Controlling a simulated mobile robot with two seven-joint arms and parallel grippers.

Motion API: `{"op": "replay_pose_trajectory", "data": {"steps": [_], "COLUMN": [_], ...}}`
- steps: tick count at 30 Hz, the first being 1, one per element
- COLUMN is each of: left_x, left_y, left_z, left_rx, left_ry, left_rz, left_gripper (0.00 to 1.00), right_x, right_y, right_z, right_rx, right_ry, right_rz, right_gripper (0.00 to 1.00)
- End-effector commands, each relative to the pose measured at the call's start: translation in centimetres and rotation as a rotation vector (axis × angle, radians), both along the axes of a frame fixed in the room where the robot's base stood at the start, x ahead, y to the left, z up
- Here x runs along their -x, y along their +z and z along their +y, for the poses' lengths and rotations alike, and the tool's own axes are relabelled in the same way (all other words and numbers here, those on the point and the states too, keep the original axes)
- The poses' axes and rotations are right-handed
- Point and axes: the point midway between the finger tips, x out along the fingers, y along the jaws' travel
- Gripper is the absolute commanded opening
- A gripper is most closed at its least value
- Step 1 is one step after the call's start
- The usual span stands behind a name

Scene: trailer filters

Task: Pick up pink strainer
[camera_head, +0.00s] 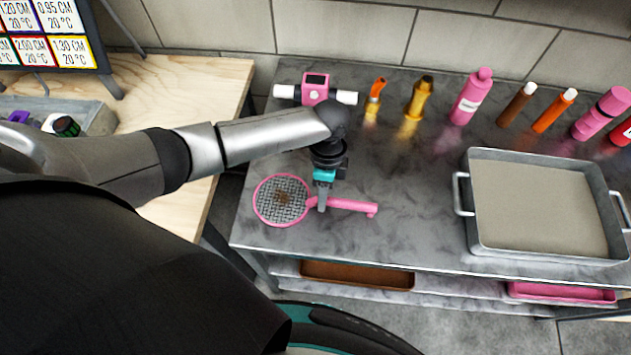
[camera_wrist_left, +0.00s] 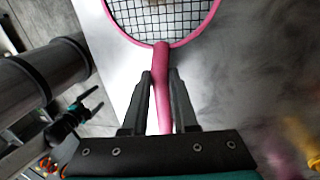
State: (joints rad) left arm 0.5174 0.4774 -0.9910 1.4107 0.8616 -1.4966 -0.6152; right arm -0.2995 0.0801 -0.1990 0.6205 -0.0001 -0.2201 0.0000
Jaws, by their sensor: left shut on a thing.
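The pink strainer (camera_head: 283,201) has a round pink rim, a grey mesh with a brown patch in it, and a pink handle pointing right. It is at the left front of the grey metal table in the head view. My left gripper (camera_head: 321,206) is shut on its handle near the rim. In the left wrist view, the strainer's rim and mesh (camera_wrist_left: 163,12) lie ahead, and the handle passes between the fingers of my left gripper (camera_wrist_left: 160,85). I cannot tell whether the strainer touches the table.
A metal tray (camera_head: 535,254) stands on the right of the table (camera_head: 410,215). A pink device (camera_head: 316,90) and several bottles, including a pink one (camera_head: 470,97), line the back by the tiled wall. A wooden table (camera_head: 195,90) is at left. The table's middle is clear.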

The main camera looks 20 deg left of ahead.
Motion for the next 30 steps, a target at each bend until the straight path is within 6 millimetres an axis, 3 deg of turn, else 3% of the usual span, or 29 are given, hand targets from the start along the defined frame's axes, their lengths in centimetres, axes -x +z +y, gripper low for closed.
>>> {"op": "replay_pose_trajectory", "data": {"steps": [8,21,30], "left_x": [-0.1,-0.2,-0.1], "left_y": [3.5,15.8,19.6], "left_z": [0.0,0.0,0.0], "left_rx": [0.001,0.002,0.001], "left_ry": [0.0,-0.001,0.0], "left_rz": [-0.004,-0.006,-0.001], "left_gripper": [0.0,0.0,0.0], "right_x": [0.0,0.0,0.0], "right_y": [1.1,3.4,3.9], "right_z": [0.0,0.0,0.0], "right_rx": [0.0,0.0,0.0], "right_ry": [0.0,0.001,0.002], "right_rz": [0.0,0.0,0.0], "right_gripper": [1.0,1.0,1.0]}}
